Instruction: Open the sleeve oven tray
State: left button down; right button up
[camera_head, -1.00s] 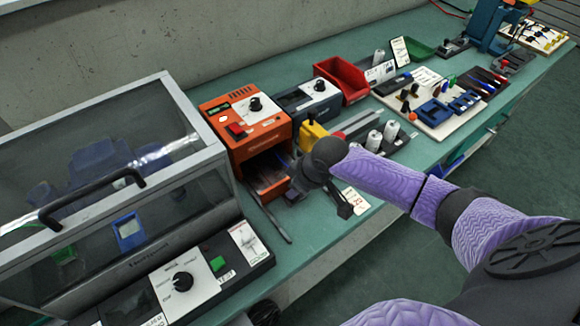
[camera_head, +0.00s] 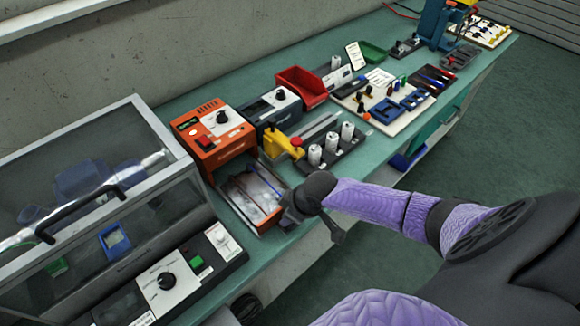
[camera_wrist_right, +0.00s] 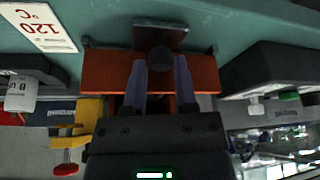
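The sleeve oven (camera_head: 207,137) is the orange box with a dial and red switch, mid-left in the head view. Its tray (camera_head: 268,222) is slid well out of the front, with pale, clear-looking contents and a bluish strip inside. My right gripper (camera_head: 296,206) is at the tray's front end. In the right wrist view, the fingers of the right gripper (camera_wrist_right: 160,62) sit on either side of a dark round knob (camera_wrist_right: 161,57) at the orange tray front (camera_wrist_right: 105,72), and look shut on it. My left gripper is out of view.
A clear-lidded machine (camera_head: 95,190) stands left of the oven. A yellow clamp (camera_head: 280,143), a dark rack with white cylinders (camera_head: 330,160) and a red bin (camera_head: 301,88) stand to the right. The bench's front edge is close to the tray.

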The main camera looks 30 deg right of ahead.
jog(key=shift+o, duration=0.2)
jog(key=shift+s+r, duration=0.1)
jog(key=shift+r, duration=0.3)
jog(key=p+v, duration=0.4)
jog(key=v, duration=0.5)
jog(key=shift+p, duration=0.3)
